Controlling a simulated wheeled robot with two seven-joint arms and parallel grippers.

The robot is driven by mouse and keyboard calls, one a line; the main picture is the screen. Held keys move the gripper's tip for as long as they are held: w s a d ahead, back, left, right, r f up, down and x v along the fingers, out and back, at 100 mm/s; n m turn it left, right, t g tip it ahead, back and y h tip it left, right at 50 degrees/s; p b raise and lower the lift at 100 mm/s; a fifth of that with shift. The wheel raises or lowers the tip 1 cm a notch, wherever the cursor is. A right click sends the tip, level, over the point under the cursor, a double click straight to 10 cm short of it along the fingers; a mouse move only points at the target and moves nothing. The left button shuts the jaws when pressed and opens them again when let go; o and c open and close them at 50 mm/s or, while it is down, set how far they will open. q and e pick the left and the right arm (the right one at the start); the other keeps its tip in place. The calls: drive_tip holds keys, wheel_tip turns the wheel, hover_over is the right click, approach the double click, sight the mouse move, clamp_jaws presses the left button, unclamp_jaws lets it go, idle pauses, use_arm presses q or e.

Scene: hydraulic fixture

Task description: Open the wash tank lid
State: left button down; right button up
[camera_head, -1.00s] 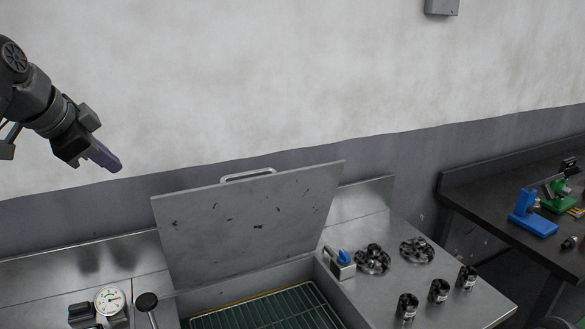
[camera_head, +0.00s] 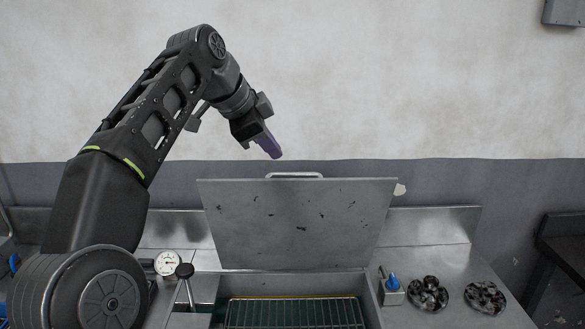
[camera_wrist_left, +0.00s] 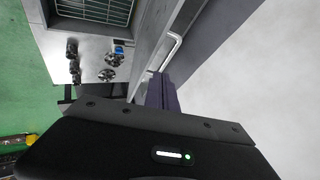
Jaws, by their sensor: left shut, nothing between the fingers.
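The wash tank lid (camera_head: 300,222) is a grey metal plate with dark specks, raised steeply behind the tank. Its handle (camera_head: 294,175) is a light bar along the top edge; it also shows in the left wrist view (camera_wrist_left: 172,50). The tank (camera_head: 292,312) below is uncovered, with a wire rack in it. My left gripper (camera_head: 276,154) is shut and empty, above the lid's top edge and apart from the handle, slightly to its left. Its purple fingers also show in the left wrist view (camera_wrist_left: 158,90). My right gripper is not in view.
A pressure gauge (camera_head: 168,263) and a black-knobbed lever (camera_head: 185,272) stand left of the tank. A blue-topped valve (camera_head: 392,283) and dark round parts (camera_head: 428,293) are on the right counter. A dark bench (camera_head: 562,250) stands at the far right. The wall is behind.

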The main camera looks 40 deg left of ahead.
sight(292, 192)
use_arm(q)
drive_tip(key=x, duration=1)
drive_tip(key=shift+p, duration=0.35)
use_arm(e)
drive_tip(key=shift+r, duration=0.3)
